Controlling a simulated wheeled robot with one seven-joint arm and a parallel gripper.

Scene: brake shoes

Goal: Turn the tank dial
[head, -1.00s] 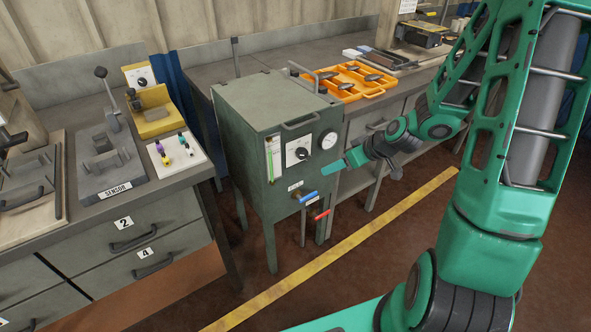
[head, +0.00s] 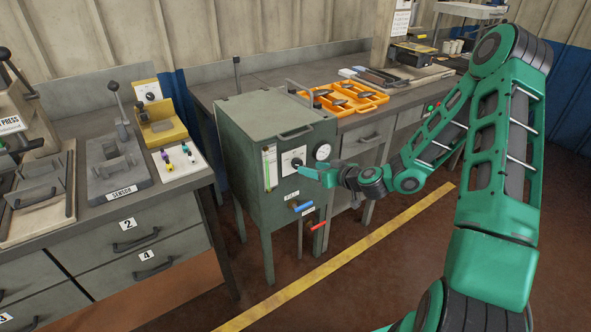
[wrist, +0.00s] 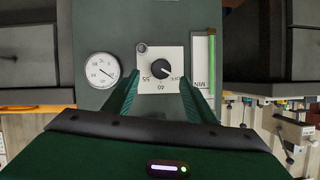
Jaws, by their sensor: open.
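The tank (head: 262,205) is a green-grey metal cabinet on legs, standing between the benches. Its dial (head: 296,163) is a black knob on a white square plate on the front. In the wrist view, upside down, the dial (wrist: 162,69) shows its plate marked with 40 and 55. My gripper (head: 305,171) is just in front of the dial, at its lower right in the head view. In the wrist view my gripper (wrist: 161,84) is open, its two green fingers on either side of the dial plate. Nothing is between them except the dial beyond; contact is not visible.
A round gauge (head: 323,152) sits right of the dial, and a green level tube (head: 270,168) left. Blue (head: 304,207) and red (head: 317,226) handles project below. An orange tray (head: 345,98) is on the back bench. Open floor lies in front.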

